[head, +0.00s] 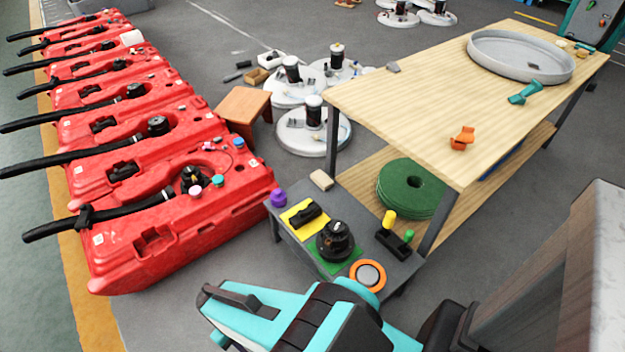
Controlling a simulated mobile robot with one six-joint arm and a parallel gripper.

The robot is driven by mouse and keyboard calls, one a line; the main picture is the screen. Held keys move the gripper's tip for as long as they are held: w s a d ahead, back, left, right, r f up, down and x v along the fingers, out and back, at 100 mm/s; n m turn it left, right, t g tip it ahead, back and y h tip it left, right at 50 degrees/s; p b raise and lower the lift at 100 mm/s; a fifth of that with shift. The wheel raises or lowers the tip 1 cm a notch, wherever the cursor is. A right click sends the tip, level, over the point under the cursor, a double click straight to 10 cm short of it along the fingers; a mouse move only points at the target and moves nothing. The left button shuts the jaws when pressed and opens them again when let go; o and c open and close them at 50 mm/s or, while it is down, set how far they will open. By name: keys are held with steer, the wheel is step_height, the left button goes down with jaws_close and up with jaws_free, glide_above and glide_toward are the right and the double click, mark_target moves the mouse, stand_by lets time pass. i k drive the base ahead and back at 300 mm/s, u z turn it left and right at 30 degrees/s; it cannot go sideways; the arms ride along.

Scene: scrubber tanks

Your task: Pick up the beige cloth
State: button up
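A small beige block-like piece (321,180), possibly the beige cloth folded up, lies at the back edge of the small grey table, left of the wooden workbench's leg. I cannot tell from here whether it rests on the table or on the floor behind it. My teal and black arm reaches in from the bottom edge, in front of the grey table and well apart from the beige piece. My gripper (222,312) seems to be at the arm's left end, partly cut off by the frame. I see nothing held in it, and its opening is unclear.
The grey table (288,240) holds a black knob unit (335,240), an orange ring (368,274) and a purple knob (278,198). Red tanks (180,230) line the left. The wooden workbench (420,100) stands right, with a green pad stack (385,190) below.

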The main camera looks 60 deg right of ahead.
mark_target(323, 181)
steer(key=u, duration=0.2)
steer(key=i, duration=0.95)
steer(key=z, duration=0.3)
